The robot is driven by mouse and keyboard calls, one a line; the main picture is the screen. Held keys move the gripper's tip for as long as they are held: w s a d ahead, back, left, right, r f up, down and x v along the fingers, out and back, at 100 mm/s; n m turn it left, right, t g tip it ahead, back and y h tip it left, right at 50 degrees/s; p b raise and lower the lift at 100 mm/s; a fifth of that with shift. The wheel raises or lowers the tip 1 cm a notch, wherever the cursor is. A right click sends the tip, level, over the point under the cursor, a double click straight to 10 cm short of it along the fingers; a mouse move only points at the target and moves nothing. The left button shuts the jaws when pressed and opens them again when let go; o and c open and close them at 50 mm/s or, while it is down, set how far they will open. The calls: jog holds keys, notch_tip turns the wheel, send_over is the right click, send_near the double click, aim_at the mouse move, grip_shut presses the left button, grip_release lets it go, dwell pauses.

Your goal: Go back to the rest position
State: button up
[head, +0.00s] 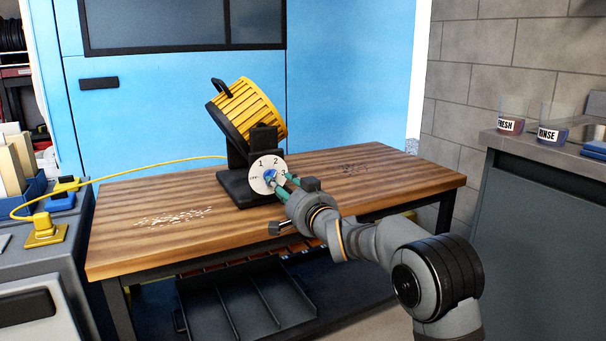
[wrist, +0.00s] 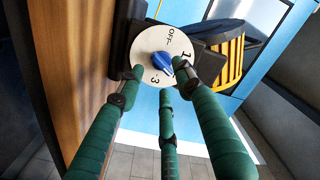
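My gripper (head: 279,180) has green fingers and stands at the front of a round white dial (head: 257,168). The dial is marked OFF, 1, 2 and 3, and it is on the black base of a yellow fan-like unit (head: 257,107) on the wooden table. In the wrist view, a blue knob (wrist: 157,66) sits at the middle of the dial (wrist: 143,42). The gripper's fingers (wrist: 160,80) are spread around the knob, with a gap visible on its left. The knob's pointed end faces the right finger, which hides part of the dial.
The wooden table (head: 130,245) has pale debris (head: 175,217) and a dark patch at right. A yellow cable (head: 125,172) runs left to a yellow plug block (head: 43,230). FRESH (head: 509,118) and RINSE (head: 551,125) cups stand on the right counter. A black tray (head: 240,305) lies below.

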aim_at(274, 178)
jog(key=shift+x, duration=1.9)
jog(key=v, duration=1.2)
jog(key=x, duration=1.2)
jog(key=shift+w+a, duration=0.1)
jog(key=shift+w, duration=0.05)
jog(key=n, duration=0.3)
jog(key=shift+r, duration=0.1)
jog(key=n, duration=0.3)
jog(key=n+b, duration=0.1)
jog(key=n, duration=0.6)
jog(key=shift+r, duration=0.15)
